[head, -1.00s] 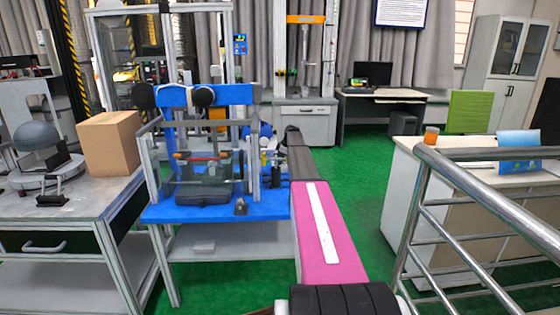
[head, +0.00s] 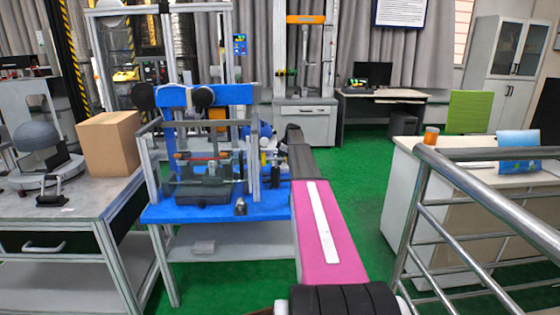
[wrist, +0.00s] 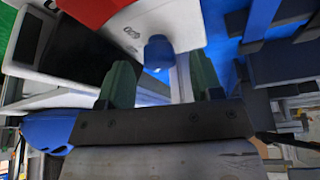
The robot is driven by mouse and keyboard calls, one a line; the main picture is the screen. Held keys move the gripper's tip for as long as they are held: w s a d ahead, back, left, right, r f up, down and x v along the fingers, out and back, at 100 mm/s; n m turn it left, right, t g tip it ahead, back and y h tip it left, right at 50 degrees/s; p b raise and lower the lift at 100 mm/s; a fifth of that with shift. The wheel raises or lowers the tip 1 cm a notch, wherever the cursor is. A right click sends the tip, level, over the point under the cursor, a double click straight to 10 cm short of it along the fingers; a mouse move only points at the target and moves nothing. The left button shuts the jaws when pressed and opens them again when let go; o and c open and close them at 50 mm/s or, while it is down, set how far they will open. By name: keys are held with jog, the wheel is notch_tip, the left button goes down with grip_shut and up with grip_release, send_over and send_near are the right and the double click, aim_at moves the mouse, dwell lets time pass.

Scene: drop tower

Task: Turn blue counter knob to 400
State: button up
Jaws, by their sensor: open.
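The blue knob (wrist: 158,52) shows in the wrist view as a small rounded blue piece on a pale panel (wrist: 185,22). Part of a dark printed number, ending in zeros, stands just left of it. My gripper (wrist: 162,75) has two dark green fingers, wide apart, one on each side below the knob in the picture. Nothing is seen between them, and the fingers look apart from the knob. In the head view my pink arm link reaches toward the blue-topped table (head: 215,212); the gripper and knob cannot be made out there.
A blue and grey drop rig (head: 205,95) stands on the blue table. A cardboard box (head: 108,143) sits on the grey bench at left. A metal railing (head: 480,190) and a white counter (head: 415,150) are at right. Green floor (head: 350,170) is clear between.

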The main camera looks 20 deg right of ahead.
jog(key=v, duration=0.9)
jog(key=shift+r, duration=0.25)
jog(key=shift+s+d, duration=0.1)
jog(key=s+f+n+t+y, duration=0.1)
jog(key=s+n+t, duration=0.15)
jog(key=n, duration=1.35)
jog(key=s+f+n+t+y, duration=0.1)
jog(key=s+f+n+t, duration=0.15)
jog(key=n, duration=1.35)
jog(key=shift+h, duration=0.3)
jog(key=x, duration=0.6)
jog(key=w+x, duration=0.1)
jog(key=x, duration=0.3)
jog(key=shift+w+d+r, duration=0.1)
jog(key=shift+d+r, duration=0.1)
jog(key=shift+d, duration=0.1)
